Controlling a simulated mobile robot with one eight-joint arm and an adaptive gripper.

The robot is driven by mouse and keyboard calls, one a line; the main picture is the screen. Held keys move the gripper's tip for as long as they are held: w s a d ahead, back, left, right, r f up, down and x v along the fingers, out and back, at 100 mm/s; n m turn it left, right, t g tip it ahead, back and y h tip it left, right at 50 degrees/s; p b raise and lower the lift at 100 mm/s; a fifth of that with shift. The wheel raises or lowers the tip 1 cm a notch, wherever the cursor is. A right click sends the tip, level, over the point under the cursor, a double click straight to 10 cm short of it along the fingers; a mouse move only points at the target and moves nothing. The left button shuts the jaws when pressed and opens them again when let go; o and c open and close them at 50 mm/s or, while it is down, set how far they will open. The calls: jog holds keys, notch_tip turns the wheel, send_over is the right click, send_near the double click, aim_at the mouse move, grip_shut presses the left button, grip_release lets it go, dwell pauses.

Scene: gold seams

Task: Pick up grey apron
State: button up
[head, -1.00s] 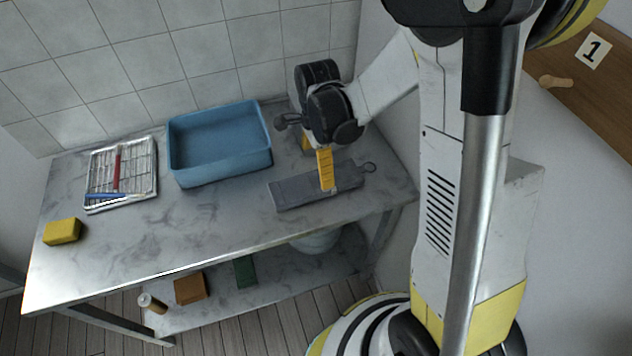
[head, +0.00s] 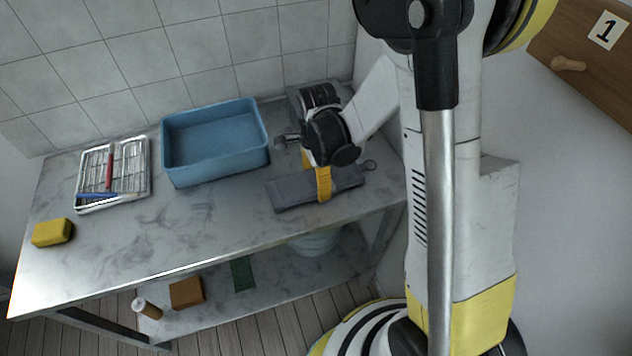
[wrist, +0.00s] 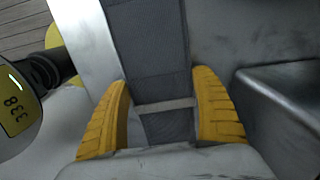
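The grey apron (head: 292,192) lies folded flat on the marble-topped table near its right end in the head view, with a dark loop (head: 369,165) at its right tip. My gripper (head: 322,188) is down over the apron's middle, pointing downward. In the wrist view the apron (wrist: 147,45) runs as a grey strip between the two yellow fingers of my gripper (wrist: 160,82), with a pale band across it. The fingers stand apart, one along each long edge. I cannot tell whether they touch the cloth.
A blue basin (head: 215,168) stands left of the apron. A wire rack (head: 82,182) with a red and a blue item is farther left, and a yellow block (head: 52,232) is near the left edge. A grey metal object (wrist: 285,95) is close beside the right finger.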

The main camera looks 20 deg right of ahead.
aim_at(315, 183)
jog(key=shift+r, duration=0.1)
jog(key=r+p, duration=0.2)
jog(key=r, duration=0.1)
jog(key=s+r, duration=0.1)
jog(key=r, duration=0.1)
jog(key=shift+a+p, duration=0.3)
jog(key=shift+p, duration=0.1)
jog(key=s+a+r+p, duration=0.3)
jog(key=s+r, duration=0.3)
jog(key=s, duration=0.3)
jog(key=shift+s+a, duration=0.2)
jog(key=shift+a, duration=0.7)
jog(key=shift+d+f, duration=0.1)
